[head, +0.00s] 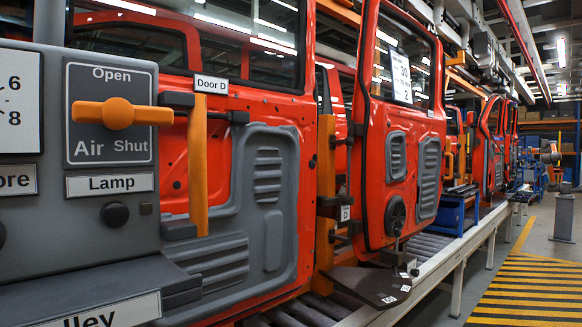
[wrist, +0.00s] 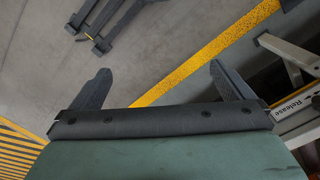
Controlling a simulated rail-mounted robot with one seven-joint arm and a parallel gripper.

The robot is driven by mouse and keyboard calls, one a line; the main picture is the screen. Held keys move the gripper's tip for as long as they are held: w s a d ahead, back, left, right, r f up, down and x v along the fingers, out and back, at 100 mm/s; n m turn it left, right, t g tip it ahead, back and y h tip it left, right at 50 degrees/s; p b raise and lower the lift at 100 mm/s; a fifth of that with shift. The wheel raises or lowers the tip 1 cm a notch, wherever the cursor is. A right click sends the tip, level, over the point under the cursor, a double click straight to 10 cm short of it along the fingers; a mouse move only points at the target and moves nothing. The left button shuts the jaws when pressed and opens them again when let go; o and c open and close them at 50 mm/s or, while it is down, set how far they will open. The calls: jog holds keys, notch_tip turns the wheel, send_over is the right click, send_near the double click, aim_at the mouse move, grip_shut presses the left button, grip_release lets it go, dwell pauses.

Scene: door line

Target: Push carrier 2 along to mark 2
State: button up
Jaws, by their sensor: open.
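My gripper (wrist: 160,70) shows in the wrist view with its two dark fingers wide apart and nothing between them. It is over bare grey floor and a yellow line, apart from the conveyor. In the head view, a red door (head: 372,160) hangs upright on the line, bearing a white sheet (head: 400,78) with "30" and "2". An orange post (head: 325,205) and a dark base plate (head: 362,284) with small white tags stand at its near edge. I cannot tell for sure which carrier is carrier 2. No mark 2 can be made out.
A pale conveyor rail (head: 440,250) runs away along the doors. A "Release" label (wrist: 294,103) shows at right in the wrist view. Striped floor (head: 525,290) is clear.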

jog(key=c, duration=1.2)
jog(key=shift+c, duration=0.4)
jog(key=w+a+f+m+t+y+b, duration=0.2)
jog(key=w+a+m+y+b, duration=0.4)
jog(key=w+a+m+y, duration=0.7)
jog(key=w+d+r+m+t+y+b, duration=0.1)
jog(key=w+d+r+m+t+b, duration=0.15)
jog(key=w+m+t, duration=0.55)
jog(key=w+d+r+m+t+b, duration=0.15)
jog(key=w+d+m, duration=0.3)
jog(key=w, duration=0.75)
jog(key=shift+m, duration=0.35)
jog(key=b+x, duration=0.2)
jog(key=x, duration=1.5)
jog(key=shift+s+a+r, duration=0.1)
jog(key=shift+s+a, duration=0.1)
jog(key=shift+a, duration=0.1)
